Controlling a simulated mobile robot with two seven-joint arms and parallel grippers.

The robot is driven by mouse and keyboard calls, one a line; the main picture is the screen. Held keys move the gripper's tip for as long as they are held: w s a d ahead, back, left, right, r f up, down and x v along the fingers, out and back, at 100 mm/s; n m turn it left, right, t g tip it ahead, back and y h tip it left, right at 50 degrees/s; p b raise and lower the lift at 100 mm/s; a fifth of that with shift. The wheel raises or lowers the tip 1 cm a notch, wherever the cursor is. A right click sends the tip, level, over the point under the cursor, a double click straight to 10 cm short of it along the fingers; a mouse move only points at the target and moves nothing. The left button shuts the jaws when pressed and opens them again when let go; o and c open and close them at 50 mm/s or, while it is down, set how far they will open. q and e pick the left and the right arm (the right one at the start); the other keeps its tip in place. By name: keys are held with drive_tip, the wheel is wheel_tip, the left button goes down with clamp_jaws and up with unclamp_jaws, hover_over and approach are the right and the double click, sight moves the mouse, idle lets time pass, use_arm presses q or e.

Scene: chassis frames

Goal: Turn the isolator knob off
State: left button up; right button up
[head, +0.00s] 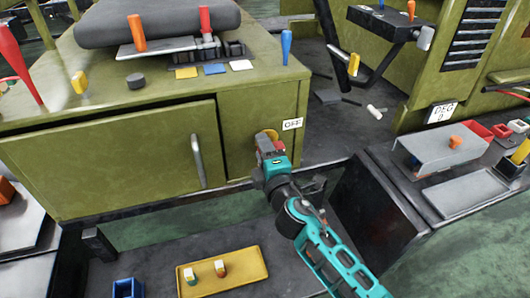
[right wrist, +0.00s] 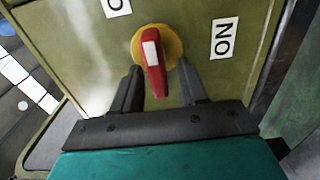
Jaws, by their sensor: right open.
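The isolator knob is a red handle with a white mark (right wrist: 152,65) on a yellow round base (right wrist: 174,42), on the green cabinet front. In the right wrist view the handle points down, slightly tilted, away from both labels. A white label (right wrist: 224,38) beside it reads sideways as ON; another (right wrist: 117,4) is cut off at the top. My left gripper is out of view.
A cabinet door with a vertical handle (head: 197,160) is left of the knob. Below stands a yellow tray (head: 245,283) with two small items, next to a blue box (head: 128,288). A dark panel edge (head: 372,215) rises right of my right arm.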

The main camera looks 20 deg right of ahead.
drive_tip(key=s+b, duration=0.1)
drive_tip(key=s, duration=1.2)
drive_tip(key=shift+d+b, duration=0.2)
drive_tip(key=shift+b, duration=0.1)
drive_tip(key=s+d+f+m+g+p, duration=0.1)
drive_tip(key=s+f+m+g, duration=0.2)
drive_tip(key=s+f+m, duration=0.2)
drive_tip(key=s+d+f+m+g+y+p, duration=0.1)
drive_tip(key=s+f+m+g, duration=0.3)
drive_tip(key=f+m, duration=0.7)
drive_tip(key=shift+s+d+f, duration=0.4)
drive_tip(key=shift+s+d, duration=0.2)
drive_tip(key=shift+s, duration=0.35)
drive_tip(key=shift+d, duration=0.1)
